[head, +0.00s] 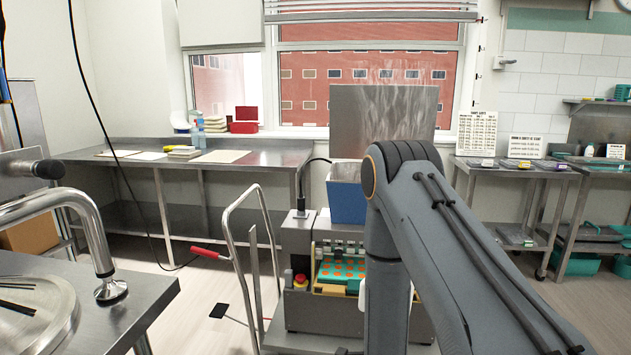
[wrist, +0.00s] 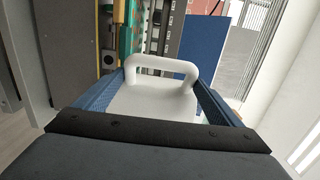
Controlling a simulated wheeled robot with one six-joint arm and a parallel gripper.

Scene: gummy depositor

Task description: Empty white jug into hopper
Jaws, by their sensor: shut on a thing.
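In the wrist view my gripper (wrist: 160,72) is shut on the white jug (wrist: 152,103), with its blue textured fingers on either side. The jug's rounded white handle (wrist: 162,62) shows between the fingertips. The jug's contents and opening cannot be made out. In the head view my arm hides the gripper and most of the jug; a small white patch shows beside the arm, low in front of the machine. The hopper (head: 347,203), blue outside with a grey inside, sits on top of the depositor machine (head: 297,238). A blue panel (wrist: 205,42) shows beyond the jug.
A tray with orange spots on green (head: 342,270) is in the machine's front. A steel table (head: 140,285) is at the near left, and a long bench (head: 255,160) at the back.

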